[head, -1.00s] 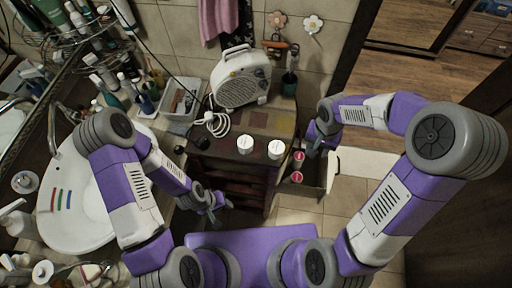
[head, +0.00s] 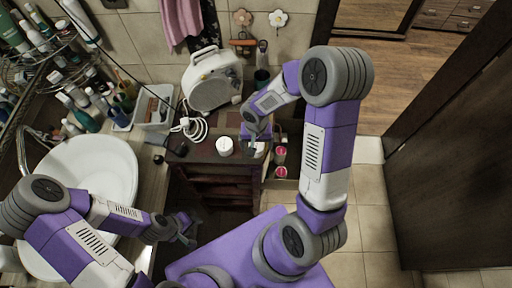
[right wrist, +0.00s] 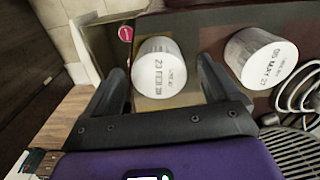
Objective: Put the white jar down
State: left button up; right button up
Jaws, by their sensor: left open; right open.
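Two white jars stand on the dark patchwork top of the small cabinet (head: 205,152). The left white jar (head: 224,146) is clear of my grippers. The right white jar (head: 259,150) is partly hidden by my right gripper (head: 253,143). In the right wrist view, this jar (right wrist: 160,68), with a printed date on its face, lies between the open fingertips, with a visible gap on each side. The other jar (right wrist: 262,58) is outside the right-hand finger there. My left gripper (head: 187,228) is open and empty, low beside the cabinet.
Two pink-lidded containers (head: 281,162) stand in an open drawer right of the cabinet top. A white fan heater (head: 213,80) and its coiled white cable (head: 190,127) occupy the back of the top. A sink (head: 85,180) is at left; open floor (head: 365,225) is at right.

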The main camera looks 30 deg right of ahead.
jog(key=shift+f, duration=0.4)
jog(key=shift+c, duration=0.4)
jog(key=shift+r, duration=0.1)
jog(key=c, duration=1.1)
